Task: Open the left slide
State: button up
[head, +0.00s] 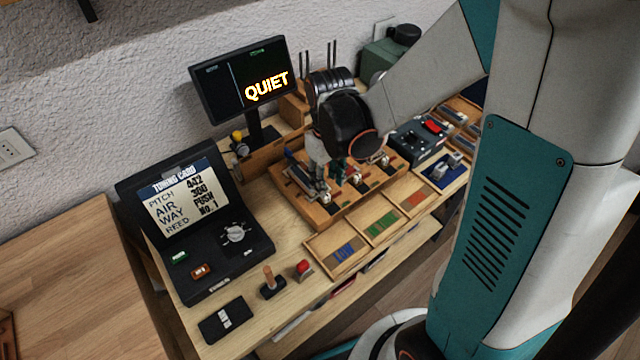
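A wooden action board (345,207) sits at the middle of the bench, with several small metal-and-white mechanisms along it. The leftmost mechanism (325,197), probably the left slide, is partly covered by my gripper; I cannot tell whether it is open. My gripper (326,176) points down over the left part of the board, right at or just above that mechanism. My dark wrist hides most of the fingers, so their opening and any contact are unclear.
A monitor (222,92) reading "QUIET" stands behind the board. A black console (232,262) with a tuning card is at left. Wooden trays (318,243) with coloured strips lie in front. A red button (304,267) and a small lever (269,275) stand near the front edge.

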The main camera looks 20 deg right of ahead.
notch_tip(320, 180, down, 6)
jog(key=shift+r+b, duration=0.1)
jog(key=shift+b, duration=0.7)
grip_shut()
